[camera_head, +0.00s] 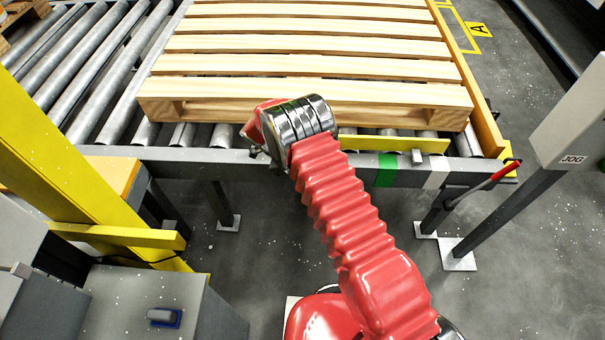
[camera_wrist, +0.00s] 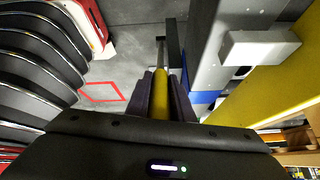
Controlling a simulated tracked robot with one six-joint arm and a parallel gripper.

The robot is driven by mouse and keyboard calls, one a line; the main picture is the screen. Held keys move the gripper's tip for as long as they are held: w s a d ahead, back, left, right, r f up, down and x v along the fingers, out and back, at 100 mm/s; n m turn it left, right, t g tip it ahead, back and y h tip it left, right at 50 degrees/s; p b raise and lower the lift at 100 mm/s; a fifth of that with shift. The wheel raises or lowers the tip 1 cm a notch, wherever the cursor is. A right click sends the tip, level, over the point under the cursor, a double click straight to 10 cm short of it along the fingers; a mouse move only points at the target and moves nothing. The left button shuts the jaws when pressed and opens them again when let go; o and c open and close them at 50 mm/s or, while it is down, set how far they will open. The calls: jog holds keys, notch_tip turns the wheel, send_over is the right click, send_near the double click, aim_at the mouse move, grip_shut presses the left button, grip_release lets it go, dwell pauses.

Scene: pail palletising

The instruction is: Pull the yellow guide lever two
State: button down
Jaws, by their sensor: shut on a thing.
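The yellow guide lever (camera_wrist: 161,95) shows in the wrist view as a yellow grip on a thin rod, running away from me beside the grey conveyor rail. My gripper (camera_wrist: 163,90) is shut on it, with one dark jaw along each side of the yellow grip. In the head view my red sleeved arm and its metal wrist hide the lever and the jaws. I cannot read any number on the lever.
A wooden pallet (camera_head: 300,89) lies empty on the rollers behind the grey front rail (camera_head: 460,171). A red-handled lever (camera_head: 497,176) and a JOG post (camera_head: 572,130) stand to the right. A yellow frame post (camera_head: 70,150) stands at left.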

jog(key=shift+s+a+f, duration=0.1)
jog(key=shift+a+f, duration=0.05)
jog(key=shift+a, duration=0.3)
jog(key=c, duration=1.9)
grip_release()
jog(key=o, duration=0.3)
jog(key=shift+d, duration=0.15)
jog(key=shift+o, duration=0.2)
jog(key=shift+r, duration=0.2)
jog(key=v, duration=1.3)
jog(key=shift+r, duration=0.2)
